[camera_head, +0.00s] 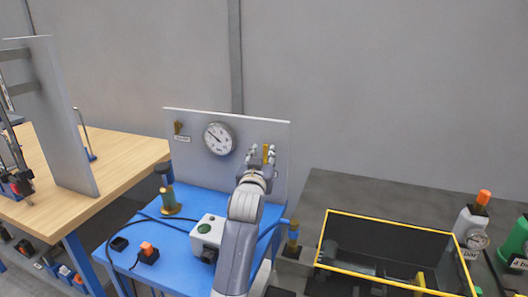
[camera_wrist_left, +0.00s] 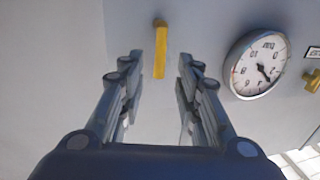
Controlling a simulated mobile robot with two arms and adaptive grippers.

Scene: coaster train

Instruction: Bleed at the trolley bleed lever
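A yellow upright lever (camera_head: 266,153) is on the grey back panel (camera_head: 190,158) of the blue trolley, right of the round gauge (camera_head: 219,138). My left gripper (camera_head: 261,154) is up at this lever. In the left wrist view, my left gripper (camera_wrist_left: 158,72) is open, with a finger on each side of the lever (camera_wrist_left: 160,50) and gaps to both. Whether the lever lies between the fingertips or just beyond them I cannot tell. A smaller brass-yellow valve (camera_head: 178,128) sits left of the gauge above a label too small to read. My right gripper is not in view.
The trolley's blue top (camera_head: 181,238) holds a white box (camera_head: 207,231), an orange-topped black block (camera_head: 147,253) and a brass fitting (camera_head: 168,203). A wooden bench (camera_head: 125,150) stands left. A yellow-rimmed dark crate (camera_head: 395,226) and an orange-capped bottle (camera_head: 470,225) are right.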

